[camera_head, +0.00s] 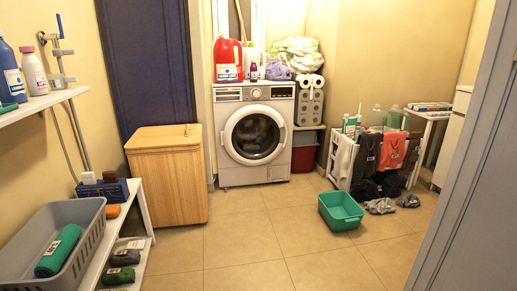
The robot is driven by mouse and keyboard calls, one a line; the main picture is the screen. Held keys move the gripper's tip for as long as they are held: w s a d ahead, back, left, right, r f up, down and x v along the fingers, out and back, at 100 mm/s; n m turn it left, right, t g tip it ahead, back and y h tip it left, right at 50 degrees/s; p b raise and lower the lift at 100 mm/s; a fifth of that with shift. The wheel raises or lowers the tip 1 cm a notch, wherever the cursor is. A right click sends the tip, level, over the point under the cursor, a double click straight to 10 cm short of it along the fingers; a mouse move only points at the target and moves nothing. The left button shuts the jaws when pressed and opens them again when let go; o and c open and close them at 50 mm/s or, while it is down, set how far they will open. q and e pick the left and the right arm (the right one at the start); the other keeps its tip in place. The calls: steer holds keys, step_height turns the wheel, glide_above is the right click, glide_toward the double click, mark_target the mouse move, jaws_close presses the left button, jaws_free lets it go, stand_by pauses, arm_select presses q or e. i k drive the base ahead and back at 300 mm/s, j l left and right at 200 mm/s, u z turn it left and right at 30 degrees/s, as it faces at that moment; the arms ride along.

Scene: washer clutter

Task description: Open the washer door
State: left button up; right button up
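The washer (230,172) is a white front-loader against the back wall, a little left of the picture's middle. Its round door (254,135) has a pale ring and dark glass, and it looks shut. A control panel (255,94) runs along its upper front. What is inside the drum is too dark to tell. Neither of my grippers shows in this view.
A wooden hamper (168,172) stands just left of the washer. A green basin (341,212) lies on the floor at right, before a rack of hanging clothes (366,155). A shelf with a grey basket (84,228) lines the left. Tiled floor (250,225) before the washer is clear.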

mark_target(228, 137)
steer(key=i+l+u, duration=0.1)
steer(key=i, duration=2.2)
